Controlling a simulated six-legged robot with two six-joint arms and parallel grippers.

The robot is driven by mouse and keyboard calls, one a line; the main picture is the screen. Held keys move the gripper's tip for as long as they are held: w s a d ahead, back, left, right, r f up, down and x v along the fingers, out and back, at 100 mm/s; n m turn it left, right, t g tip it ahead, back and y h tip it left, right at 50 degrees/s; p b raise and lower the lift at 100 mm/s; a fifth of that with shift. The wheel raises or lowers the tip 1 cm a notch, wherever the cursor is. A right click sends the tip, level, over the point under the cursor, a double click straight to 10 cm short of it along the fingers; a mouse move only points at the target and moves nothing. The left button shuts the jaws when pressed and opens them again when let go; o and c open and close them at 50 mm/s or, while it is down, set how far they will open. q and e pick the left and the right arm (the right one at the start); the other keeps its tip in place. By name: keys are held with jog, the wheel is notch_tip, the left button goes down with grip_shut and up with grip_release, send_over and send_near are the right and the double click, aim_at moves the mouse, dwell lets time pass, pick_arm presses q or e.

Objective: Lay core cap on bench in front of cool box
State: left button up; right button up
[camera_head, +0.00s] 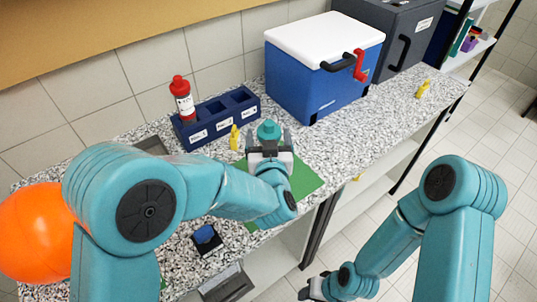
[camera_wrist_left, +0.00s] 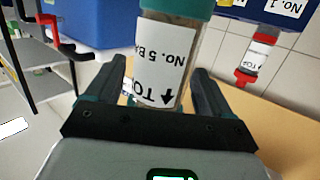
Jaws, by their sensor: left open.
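A teal knobbed cap (camera_head: 268,130) shows between the fingertips of my left gripper (camera_head: 269,138), in front of the blue cool box (camera_head: 310,88) with its white lid. In the left wrist view, a labelled clear core tube (camera_wrist_left: 165,60) with a teal end stands between the fingers of my open left gripper (camera_wrist_left: 160,85). The label reads "No. 5" upside down. I cannot tell whether the fingers touch the tube. In the head view its body is hidden by the gripper. My right gripper (camera_head: 314,289) is low at the bottom edge; its fingers are unclear.
A blue rack (camera_head: 218,118) holds a red-capped tube (camera_head: 183,98). A yellow item (camera_head: 234,138) stands beside it. A green mat (camera_head: 305,181) lies under my left gripper. The speckled bench (camera_head: 350,133) is clear before the cool box. An orange ball (camera_head: 38,232) sits at the left.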

pick_arm(q)
jog(key=shift+w+d, duration=0.1)
jog(key=shift+w, duration=0.4)
grip_shut()
jog(key=shift+w, duration=0.1)
